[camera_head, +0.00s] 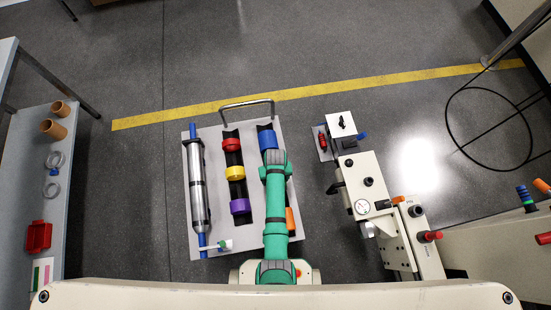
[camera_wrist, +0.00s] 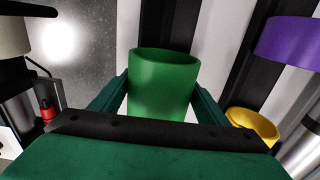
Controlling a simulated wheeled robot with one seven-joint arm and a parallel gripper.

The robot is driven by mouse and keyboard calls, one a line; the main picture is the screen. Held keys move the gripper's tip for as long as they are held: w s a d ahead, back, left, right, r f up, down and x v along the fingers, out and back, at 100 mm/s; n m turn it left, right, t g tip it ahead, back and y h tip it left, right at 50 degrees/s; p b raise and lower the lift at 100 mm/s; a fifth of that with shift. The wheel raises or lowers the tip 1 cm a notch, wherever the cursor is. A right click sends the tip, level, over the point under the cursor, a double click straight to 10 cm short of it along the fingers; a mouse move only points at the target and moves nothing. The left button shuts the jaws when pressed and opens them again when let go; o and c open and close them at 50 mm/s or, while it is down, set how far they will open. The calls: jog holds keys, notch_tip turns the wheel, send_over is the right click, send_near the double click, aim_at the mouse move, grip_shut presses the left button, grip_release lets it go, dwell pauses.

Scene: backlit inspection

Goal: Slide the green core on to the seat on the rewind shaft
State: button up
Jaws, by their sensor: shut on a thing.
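The green core (camera_wrist: 165,85) is an upright hollow ring in the wrist view. My gripper (camera_wrist: 160,92) is shut on it, one finger at each side. It is over or near the black slot of the cart; I cannot tell whether the core is clear of it. In the head view my green arm hides both core and gripper. The rewind shaft and its seat cannot be told for certain. A silver roller with blue ends (camera_head: 196,185) lies along the cart's left side, and a beige machine (camera_head: 365,185) stands to the right.
The grey cart (camera_head: 220,220) holds red (camera_head: 231,145), yellow (camera_head: 235,173), purple (camera_head: 239,206), blue (camera_head: 267,138) and orange (camera_head: 290,219) cores. A shelf (camera_head: 75,150) with brown cores stands at left. Open floor lies beyond the cart and between cart and machine.

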notch_tip(320, 180, up, 2)
jog(key=shift+r, duration=0.2)
jog(key=s+a+r, duration=0.2)
jog(key=s+r, duration=0.8)
jog(key=s, duration=0.3)
jog(key=shift+s+a, duration=0.15)
jog(key=shift+s, duration=0.2)
jog(key=o, duration=0.6)
jog(key=c, duration=0.6)
jog(key=shift+w, duration=0.1)
